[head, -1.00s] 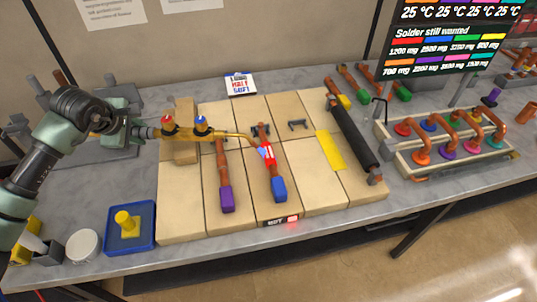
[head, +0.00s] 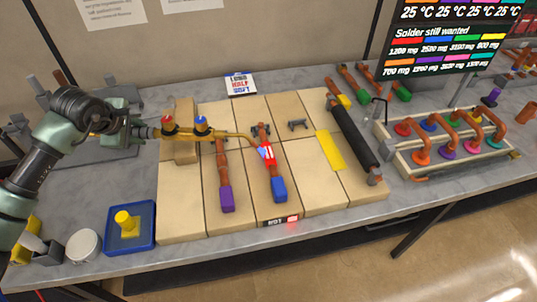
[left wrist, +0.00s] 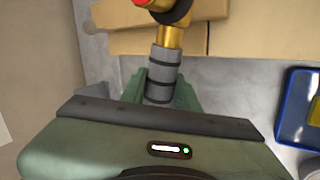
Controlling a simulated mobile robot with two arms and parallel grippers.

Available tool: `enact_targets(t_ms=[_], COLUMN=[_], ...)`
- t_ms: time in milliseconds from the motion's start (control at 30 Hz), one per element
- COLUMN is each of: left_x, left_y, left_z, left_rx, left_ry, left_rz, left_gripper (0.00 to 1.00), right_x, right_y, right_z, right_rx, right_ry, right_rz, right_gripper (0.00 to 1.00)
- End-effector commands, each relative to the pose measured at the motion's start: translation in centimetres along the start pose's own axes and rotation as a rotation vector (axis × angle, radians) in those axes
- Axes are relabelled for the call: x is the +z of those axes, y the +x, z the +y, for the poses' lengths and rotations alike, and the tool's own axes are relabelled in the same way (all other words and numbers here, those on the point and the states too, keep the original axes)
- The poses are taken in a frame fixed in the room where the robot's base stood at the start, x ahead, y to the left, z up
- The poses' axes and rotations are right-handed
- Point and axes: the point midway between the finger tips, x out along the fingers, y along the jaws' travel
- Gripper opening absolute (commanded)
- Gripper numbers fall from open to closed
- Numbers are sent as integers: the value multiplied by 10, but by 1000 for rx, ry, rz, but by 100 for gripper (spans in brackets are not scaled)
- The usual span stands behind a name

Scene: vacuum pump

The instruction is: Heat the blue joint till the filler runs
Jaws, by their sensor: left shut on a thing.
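My left gripper (head: 138,132) is shut on the brass torch (head: 222,135), which has a red knob and a blue knob. The torch tip points right at the blue joint, a copper pipe piece with a blue end block (head: 279,189) lying on the tan bricks. A red, white and pale blue glow or flame (head: 267,154) shows on the pipe just under the tip. In the left wrist view the grey ribbed torch handle (left wrist: 162,75) sits between my green fingers. Whether filler runs cannot be seen. My right gripper is not in view.
A copper joint with a purple block (head: 227,199) lies left of the blue one on the brick bed (head: 180,218). A dark roller (head: 353,135) and yellow strip (head: 330,151) lie right. A blue tray (head: 112,242) stands front left. A rack of coloured joints (head: 405,160) stands right.

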Motion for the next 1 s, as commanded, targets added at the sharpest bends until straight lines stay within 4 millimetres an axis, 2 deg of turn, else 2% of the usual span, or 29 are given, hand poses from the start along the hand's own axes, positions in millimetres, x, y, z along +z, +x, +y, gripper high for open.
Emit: enact_targets(t_ms=[1000], left_x=[2], left_y=[-10], left_z=[4], left_rx=[8], left_ry=[-2], left_rz=[-1], left_gripper=[0], right_x=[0], right_y=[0], right_z=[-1], right_rx=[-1], right_ry=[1], right_rz=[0], right_gripper=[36])
